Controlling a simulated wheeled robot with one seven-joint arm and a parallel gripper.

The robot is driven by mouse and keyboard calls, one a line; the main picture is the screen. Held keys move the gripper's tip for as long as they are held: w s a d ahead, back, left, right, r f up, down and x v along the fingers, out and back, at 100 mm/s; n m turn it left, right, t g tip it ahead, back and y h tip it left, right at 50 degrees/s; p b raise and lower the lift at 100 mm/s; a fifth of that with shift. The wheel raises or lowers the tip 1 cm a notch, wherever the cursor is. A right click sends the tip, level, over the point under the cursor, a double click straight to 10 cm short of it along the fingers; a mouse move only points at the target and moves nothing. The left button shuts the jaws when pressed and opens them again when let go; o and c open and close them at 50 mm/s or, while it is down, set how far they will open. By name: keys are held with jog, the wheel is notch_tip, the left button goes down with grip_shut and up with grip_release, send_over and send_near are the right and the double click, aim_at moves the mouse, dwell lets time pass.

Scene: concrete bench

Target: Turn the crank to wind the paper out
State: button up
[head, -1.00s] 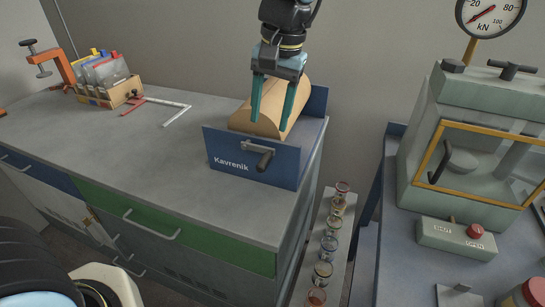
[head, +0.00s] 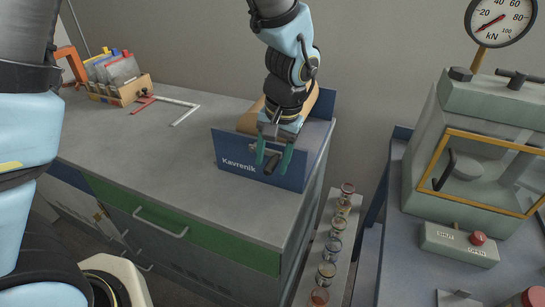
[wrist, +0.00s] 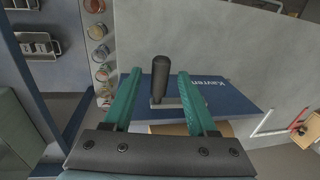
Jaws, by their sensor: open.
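The paper winder is a blue box marked "Kavrenik" (head: 228,158) with a brown paper roll (head: 250,120) on it, near the right end of the bench. Its dark crank handle (head: 271,163) sticks out from the front panel. In the wrist view the crank handle (wrist: 159,78) lies between the two green fingers, with clear gaps on both sides. My gripper (head: 273,160) is open in front of the panel, its fingers either side of the handle. The gripper also shows in the wrist view (wrist: 159,90). My arm hides part of the roll.
A grey press (head: 470,170) with a dial stands on the right, with a switch box (head: 460,243). Several jars (head: 335,235) line a narrow shelf between the benches. A box of bags (head: 118,85) sits at the back left. The bench top (head: 160,150) in the middle is clear.

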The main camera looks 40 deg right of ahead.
jog(key=shift+c, duration=0.3)
grip_shut()
dwell(1.1)
